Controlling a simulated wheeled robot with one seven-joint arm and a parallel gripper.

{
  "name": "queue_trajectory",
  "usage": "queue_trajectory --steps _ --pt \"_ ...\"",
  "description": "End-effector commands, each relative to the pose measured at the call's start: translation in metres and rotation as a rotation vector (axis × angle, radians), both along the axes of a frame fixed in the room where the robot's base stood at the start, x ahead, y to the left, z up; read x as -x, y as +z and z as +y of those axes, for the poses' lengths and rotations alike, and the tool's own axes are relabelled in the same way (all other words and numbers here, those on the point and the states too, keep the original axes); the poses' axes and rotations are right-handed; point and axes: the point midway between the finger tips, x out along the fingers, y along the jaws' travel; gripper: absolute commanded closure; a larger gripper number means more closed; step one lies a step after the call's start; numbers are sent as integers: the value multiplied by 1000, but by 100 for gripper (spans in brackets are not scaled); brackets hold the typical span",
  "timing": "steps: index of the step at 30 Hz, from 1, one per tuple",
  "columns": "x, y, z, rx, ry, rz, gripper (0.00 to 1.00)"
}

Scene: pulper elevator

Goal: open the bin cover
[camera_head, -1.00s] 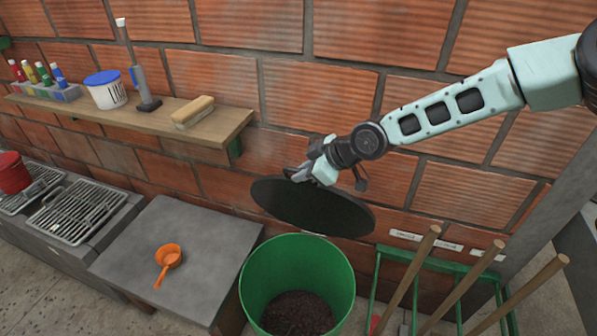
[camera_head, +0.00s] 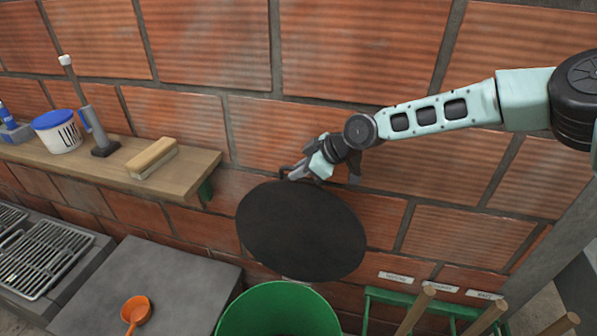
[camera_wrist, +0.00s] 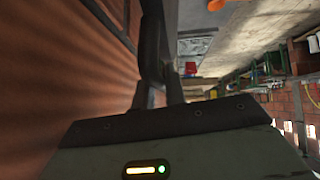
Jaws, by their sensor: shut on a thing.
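The bin cover (camera_head: 302,230) is a round black disc, tilted steeply up near the brick wall, behind and above the bin. The green bin (camera_head: 278,310) stands below it, with its open top showing and its lower part cut off by the picture edge. My gripper (camera_head: 289,174) is shut at the cover's upper edge, with a small dark handle piece at its tips. In the wrist view my dark fingers (camera_wrist: 158,60) show, but what lies between them is hard to tell.
A wooden shelf (camera_head: 190,172) on the left holds a brush (camera_head: 153,158) and a lime tub (camera_head: 58,131). An orange scoop (camera_head: 136,311) lies on a grey slab (camera_head: 165,275). Wooden handles (camera_head: 483,320) stand in a green rack (camera_head: 388,296) at right.

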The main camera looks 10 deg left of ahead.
Motion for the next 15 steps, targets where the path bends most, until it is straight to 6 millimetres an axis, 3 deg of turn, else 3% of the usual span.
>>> queue_trajectory --steps 10,11,12,15 --pt "0 0 0 0 2 -1 100" --pt "0 0 1 0 2 -1 79" --pt "1 0 1 0 2 -1 68" --pt "0 0 0 0 1 0 66"
